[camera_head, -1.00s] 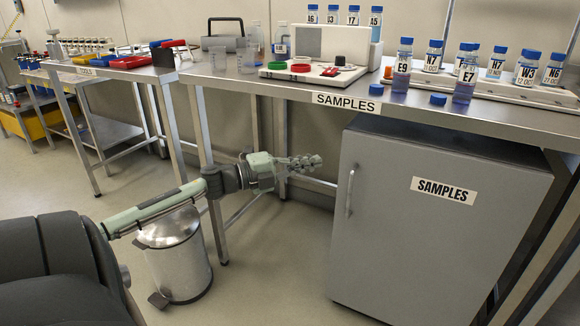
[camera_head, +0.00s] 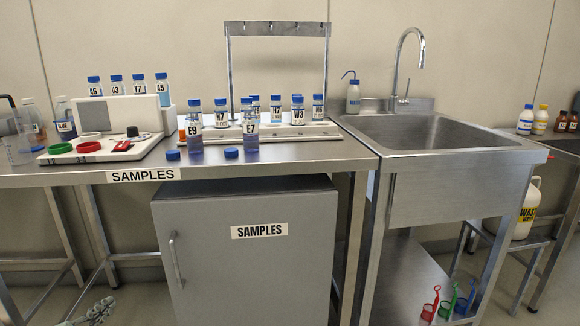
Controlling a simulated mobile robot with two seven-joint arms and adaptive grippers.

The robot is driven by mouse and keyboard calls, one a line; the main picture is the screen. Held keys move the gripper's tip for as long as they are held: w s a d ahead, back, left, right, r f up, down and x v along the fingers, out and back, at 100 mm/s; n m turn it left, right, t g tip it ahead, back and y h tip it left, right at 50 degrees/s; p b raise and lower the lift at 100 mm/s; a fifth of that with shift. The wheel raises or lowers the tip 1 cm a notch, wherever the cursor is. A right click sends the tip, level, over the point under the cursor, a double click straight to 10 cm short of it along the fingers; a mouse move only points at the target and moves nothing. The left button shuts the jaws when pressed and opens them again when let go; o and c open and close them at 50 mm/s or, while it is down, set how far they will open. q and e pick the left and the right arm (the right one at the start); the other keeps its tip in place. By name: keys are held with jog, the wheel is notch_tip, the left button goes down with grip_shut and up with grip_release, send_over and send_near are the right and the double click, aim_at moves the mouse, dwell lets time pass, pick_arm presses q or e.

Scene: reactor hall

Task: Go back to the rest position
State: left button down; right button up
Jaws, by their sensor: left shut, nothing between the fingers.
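My left gripper (camera_head: 101,309) shows at the bottom left edge of the head view, low in front of the samples bench. Only its finger end is in the picture. It is shut and empty, and apart from the bench and the cabinet. The rest of my left arm is out of the picture. My right gripper is not in view.
A steel samples bench (camera_head: 330,155) carries bottles, two loose blue caps and a white device (camera_head: 128,122). A grey cabinet (camera_head: 250,265) stands under it. A sink (camera_head: 415,135) adjoins on the right. A white waste jug (camera_head: 526,208) stands further right.

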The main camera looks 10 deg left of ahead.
pick_arm(q)
jog(key=s+d+f+n+g+y+p, duration=0.1)
jog(key=s+d+f+n+g, duration=0.35)
jog(key=f, duration=0.25)
jog(key=s+d+f+n+g, duration=0.3)
jog(key=s+d+f, duration=0.3)
jog(key=f, duration=0.1)
jog(key=s+d+f+n+g+h+p, duration=0.1)
jog(key=s+d+f+g, duration=0.3)
jog(key=s+d, duration=0.5)
jog(key=d+n, duration=0.1)
jog(key=d, duration=0.2)
jog(key=shift+s+g+h, duration=0.15)
jog(key=shift+g+h, duration=0.2)
jog(key=shift+h, duration=0.05)
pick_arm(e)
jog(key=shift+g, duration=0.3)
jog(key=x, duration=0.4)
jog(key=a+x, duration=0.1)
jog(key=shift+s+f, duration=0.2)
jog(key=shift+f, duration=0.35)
pick_arm(q)
jog(key=shift+f, duration=0.1)
